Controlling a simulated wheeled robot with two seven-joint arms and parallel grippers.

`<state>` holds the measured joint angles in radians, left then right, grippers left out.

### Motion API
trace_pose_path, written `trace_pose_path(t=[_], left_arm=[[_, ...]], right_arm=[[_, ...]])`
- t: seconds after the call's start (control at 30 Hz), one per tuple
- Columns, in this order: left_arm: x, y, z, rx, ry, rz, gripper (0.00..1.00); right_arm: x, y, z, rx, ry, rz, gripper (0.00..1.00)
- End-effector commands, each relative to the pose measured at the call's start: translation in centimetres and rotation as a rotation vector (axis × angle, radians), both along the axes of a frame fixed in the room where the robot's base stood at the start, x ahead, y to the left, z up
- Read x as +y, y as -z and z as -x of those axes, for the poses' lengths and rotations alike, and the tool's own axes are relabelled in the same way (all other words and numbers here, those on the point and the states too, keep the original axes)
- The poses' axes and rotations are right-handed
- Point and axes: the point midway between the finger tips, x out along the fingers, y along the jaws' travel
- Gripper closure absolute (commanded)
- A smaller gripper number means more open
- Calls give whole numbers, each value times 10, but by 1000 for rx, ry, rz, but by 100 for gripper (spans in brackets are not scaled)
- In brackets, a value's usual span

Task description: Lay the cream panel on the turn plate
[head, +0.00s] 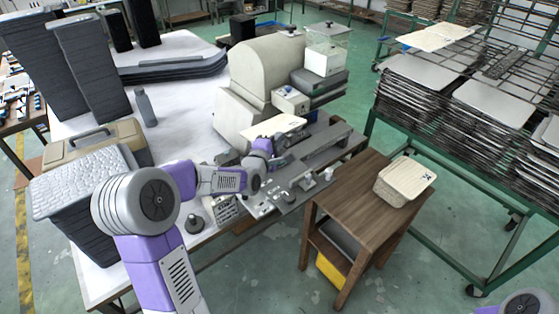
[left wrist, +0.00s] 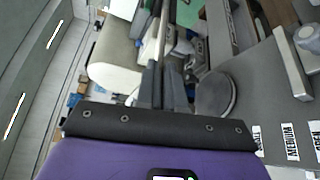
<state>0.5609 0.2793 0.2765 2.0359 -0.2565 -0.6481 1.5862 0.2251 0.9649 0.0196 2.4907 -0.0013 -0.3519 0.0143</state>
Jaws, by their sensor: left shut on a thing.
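My left gripper (head: 273,143) reaches over the grey workbench, in front of the beige machine. It is shut on the cream panel (head: 275,127), which shows as a pale flat sheet just beyond the jaws. In the left wrist view the dark fingers of the left gripper (left wrist: 160,88) are close together, and the cream panel (left wrist: 160,35) appears nearly edge-on as a thin strip between them. A round grey plate, apparently the turn plate (left wrist: 215,94), lies on the bench right of the fingers; in the head view my arm seems to hide it. My right gripper is out of view.
The beige machine (head: 268,68) stands behind the gripper. A wooden stand (head: 355,205) at the right holds a stack of cream pieces (head: 405,181). Small fittings (head: 283,198) sit on the bench front. A green rack (head: 455,195) stands further right.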

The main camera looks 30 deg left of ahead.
Motion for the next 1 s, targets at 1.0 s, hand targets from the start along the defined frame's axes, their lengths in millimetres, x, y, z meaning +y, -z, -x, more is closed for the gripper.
trace_pose_path(t=[1.0], left_arm=[[0,82,0,3,0,9,100]], right_arm=[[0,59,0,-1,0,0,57]])
